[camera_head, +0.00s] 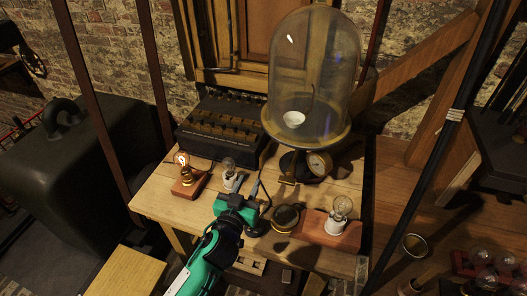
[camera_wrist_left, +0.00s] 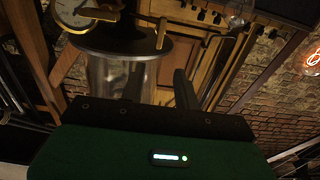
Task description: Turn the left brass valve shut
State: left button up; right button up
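The glass bell jar (camera_head: 312,75) stands on a round dark plate on the wooden table, with a white bowl inside. A round gauge (camera_head: 318,163) sits under the plate. A small brass fitting (camera_head: 287,180) shows left of the gauge. The wrist view is upside down; it shows the gauge (camera_wrist_left: 75,14), a flat brass piece beside it (camera_wrist_left: 98,14) and an upright brass handle (camera_wrist_left: 161,32) at the plate's rim. My green left gripper (camera_head: 256,194) is in front of the stand, apart from the brass parts. Its dark fingers (camera_wrist_left: 158,88) stand apart and empty. My right gripper is not seen.
A round brass-rimmed instrument (camera_head: 286,217) and a bulb on a wooden block (camera_head: 330,230) stand right. A dark switch box (camera_head: 225,127) sits behind.

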aim_at(260, 159)
pick_arm(q)
jog(key=p+x, duration=0.2)
jog(key=x, duration=1.1)
jog(key=shift+w+d+p, duration=0.2)
jog(key=shift+w+p, duration=0.1)
jog(key=shift+c, duration=0.4)
grip_shut()
